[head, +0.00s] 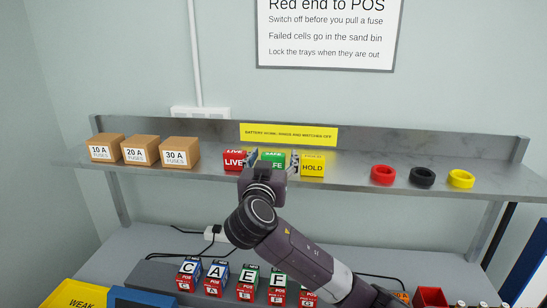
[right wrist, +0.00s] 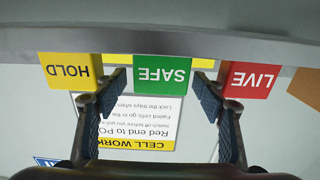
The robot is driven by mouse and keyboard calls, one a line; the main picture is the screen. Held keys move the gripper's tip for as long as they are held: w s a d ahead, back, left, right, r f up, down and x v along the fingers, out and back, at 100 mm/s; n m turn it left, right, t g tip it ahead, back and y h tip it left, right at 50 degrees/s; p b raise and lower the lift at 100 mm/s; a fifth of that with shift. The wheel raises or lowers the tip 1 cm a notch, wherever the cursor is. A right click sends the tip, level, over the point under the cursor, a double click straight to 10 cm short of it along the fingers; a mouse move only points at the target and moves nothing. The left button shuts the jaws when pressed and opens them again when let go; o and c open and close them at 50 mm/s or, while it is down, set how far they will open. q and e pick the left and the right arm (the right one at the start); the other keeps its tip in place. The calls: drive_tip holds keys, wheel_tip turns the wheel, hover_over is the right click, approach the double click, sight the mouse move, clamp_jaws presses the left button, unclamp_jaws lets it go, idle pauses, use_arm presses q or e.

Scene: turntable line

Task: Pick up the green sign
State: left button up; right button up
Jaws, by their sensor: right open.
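The green sign (head: 275,159), marked SAFE, stands on the grey shelf between a red LIVE sign (head: 233,160) and a yellow HOLD sign (head: 313,165). My right gripper (head: 272,161) is at the green sign and partly hides it in the head view. In the right wrist view, which is upside down, the green sign (right wrist: 162,76) shows between the two open fingers of my right gripper (right wrist: 160,88). Gaps show on both sides, and the fingers are close to the neighbouring red (right wrist: 248,80) and yellow (right wrist: 70,71) signs. My left gripper is not in view.
The shelf (head: 345,172) also holds three fuse boxes (head: 140,150) at left and red, black (head: 422,177) and yellow tape rolls at right. Lettered battery cells (head: 217,278) stand in a row on the bench below, beneath my right arm.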

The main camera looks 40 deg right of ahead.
drive_tip(key=shift+w+d, duration=0.1)
drive_tip(key=shift+d, duration=0.1)
drive_tip(key=shift+a, duration=0.15)
drive_tip(key=shift+c, duration=0.9)
drive_tip(key=c, duration=1)
drive_tip(key=shift+c, duration=0.4)
drive_tip(key=shift+r, duration=0.15)
